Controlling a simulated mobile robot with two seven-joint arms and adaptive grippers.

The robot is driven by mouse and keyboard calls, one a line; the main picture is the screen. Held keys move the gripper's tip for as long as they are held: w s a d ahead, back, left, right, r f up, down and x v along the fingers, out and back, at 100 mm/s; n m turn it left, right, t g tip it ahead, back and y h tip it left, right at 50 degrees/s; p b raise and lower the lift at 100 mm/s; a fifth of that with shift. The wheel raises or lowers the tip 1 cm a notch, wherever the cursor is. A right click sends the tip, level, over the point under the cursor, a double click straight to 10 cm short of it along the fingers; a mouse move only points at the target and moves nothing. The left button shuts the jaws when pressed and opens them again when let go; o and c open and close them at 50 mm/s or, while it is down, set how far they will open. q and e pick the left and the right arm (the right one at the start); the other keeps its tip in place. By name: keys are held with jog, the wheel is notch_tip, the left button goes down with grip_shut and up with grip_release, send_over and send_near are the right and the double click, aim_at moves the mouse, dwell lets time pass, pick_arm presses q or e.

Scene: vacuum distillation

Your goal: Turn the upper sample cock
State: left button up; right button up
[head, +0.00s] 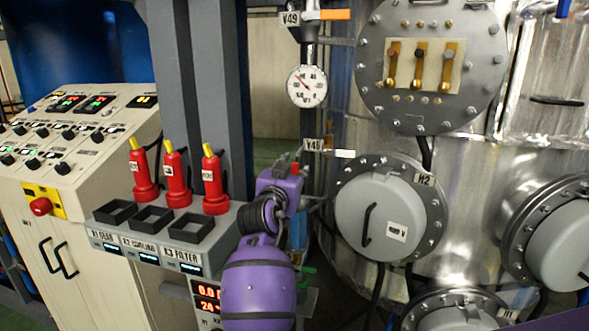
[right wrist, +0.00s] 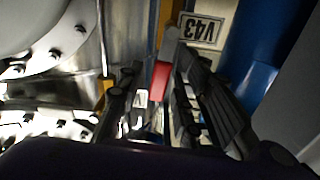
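A small red handle (head: 295,168) shows beside the dark vertical pipe, just below the V43 tag (head: 316,145); I take it as the sample cock's handle. My right gripper (head: 298,160) is at this handle, its fingers largely hidden behind my purple wrist in the head view. In the right wrist view the red handle (right wrist: 160,79) lies between the two dark fingers of the right gripper (right wrist: 156,85). The fingers are apart, with a gap on the left; contact on the right side is unclear. The V43 tag (right wrist: 200,31) is just beyond. My left gripper is not in view.
A pressure gauge (head: 307,86) and a V49 valve with an orange lever (head: 333,15) are above. A round flanged hatch (head: 380,217) is close on the right. A blue pipe (right wrist: 255,50) runs beside the gripper.

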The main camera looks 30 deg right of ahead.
jog(key=shift+w+d, duration=0.15)
jog(key=shift+d, duration=0.15)
grip_shut()
dwell(0.3)
